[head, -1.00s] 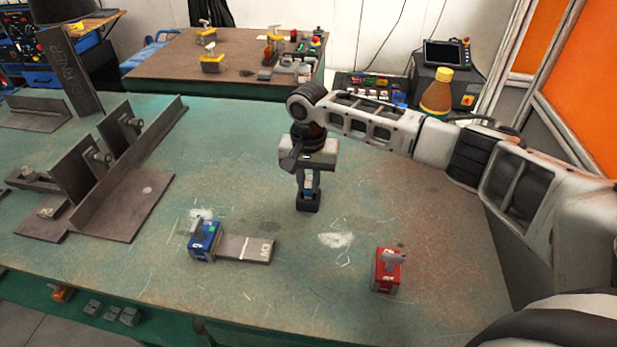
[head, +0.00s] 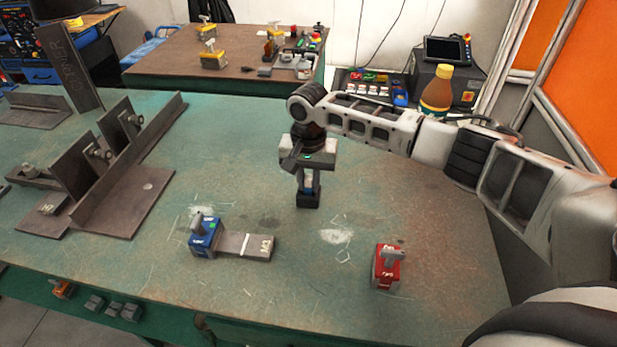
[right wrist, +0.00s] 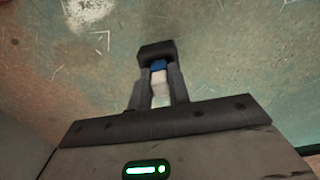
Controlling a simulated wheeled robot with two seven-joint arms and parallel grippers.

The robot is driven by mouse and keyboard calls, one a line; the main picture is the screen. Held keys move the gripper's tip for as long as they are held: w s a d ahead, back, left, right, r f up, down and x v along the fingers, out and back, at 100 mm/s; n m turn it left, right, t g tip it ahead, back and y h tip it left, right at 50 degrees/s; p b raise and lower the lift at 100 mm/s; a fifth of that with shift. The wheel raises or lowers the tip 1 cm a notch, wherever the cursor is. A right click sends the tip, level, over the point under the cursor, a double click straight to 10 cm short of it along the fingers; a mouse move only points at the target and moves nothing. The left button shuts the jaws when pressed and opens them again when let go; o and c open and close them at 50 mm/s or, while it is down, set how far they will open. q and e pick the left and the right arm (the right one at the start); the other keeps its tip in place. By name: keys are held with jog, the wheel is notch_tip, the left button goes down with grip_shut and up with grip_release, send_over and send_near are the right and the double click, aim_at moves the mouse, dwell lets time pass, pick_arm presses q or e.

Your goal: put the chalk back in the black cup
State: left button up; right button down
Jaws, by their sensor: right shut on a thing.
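My right gripper (head: 309,178) points down over the middle of the green table. It is shut on the chalk, a pale stick (right wrist: 160,88) with a blue part (right wrist: 158,65), upright between the fingers. The black cup (head: 309,200) is small and boxy, directly below the fingers; it also shows in the right wrist view (right wrist: 156,49), just past the blue part. The fingers hide part of the cup's mouth, and I cannot tell whether the chalk's end is inside it. My left gripper is not in view.
A blue magnet block (head: 205,237) with a grey plate (head: 255,248) lies front left of the cup. A red magnet block (head: 387,268) stands front right. Steel fixtures (head: 120,205) fill the left side. The table around the cup is clear.

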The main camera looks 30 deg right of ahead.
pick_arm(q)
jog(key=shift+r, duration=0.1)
pick_arm(e)
jog(key=shift+f, duration=0.15)
jog(key=c, duration=1.2)
grip_release()
jog(key=shift+c, duration=0.2)
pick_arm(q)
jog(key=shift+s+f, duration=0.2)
pick_arm(e)
jog(key=shift+r, duration=0.35)
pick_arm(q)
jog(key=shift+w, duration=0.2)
pick_arm(e)
notch_tip(320, 180, up, 15)
jog(key=shift+r, duration=0.15)
